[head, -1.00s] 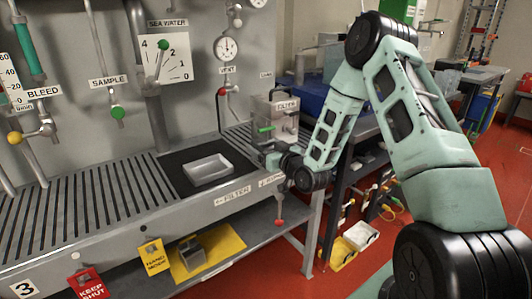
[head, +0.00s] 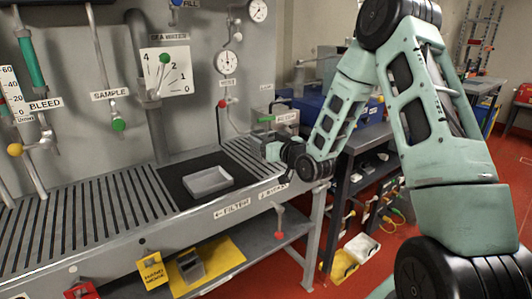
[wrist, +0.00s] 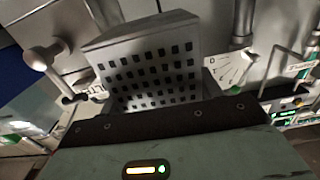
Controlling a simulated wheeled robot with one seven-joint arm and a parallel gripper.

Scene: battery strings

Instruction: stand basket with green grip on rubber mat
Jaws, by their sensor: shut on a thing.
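The basket (wrist: 150,65) shows in the wrist view as a grey metal box with a wall of square holes, close in front of my gripper. My gripper (head: 268,150) is at the grey filter housing (head: 287,128) on the bench's right end, shut on the basket. Its fingertips are hard to make out. A small green part (head: 265,118), probably the grip, shows just above it. I cannot tell whether the basket's bottom is clear of the housing. The black rubber mat (head: 172,184) lies on the bench left of the gripper, with a shallow grey tray (head: 209,181) on it.
The slatted bench top (head: 90,215) is clear to the left of the mat. Pipes, valves and gauges (head: 228,62) line the wall behind. A lower shelf holds a grey block on a yellow sheet (head: 222,258). A dark side table (head: 360,140) stands at the right.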

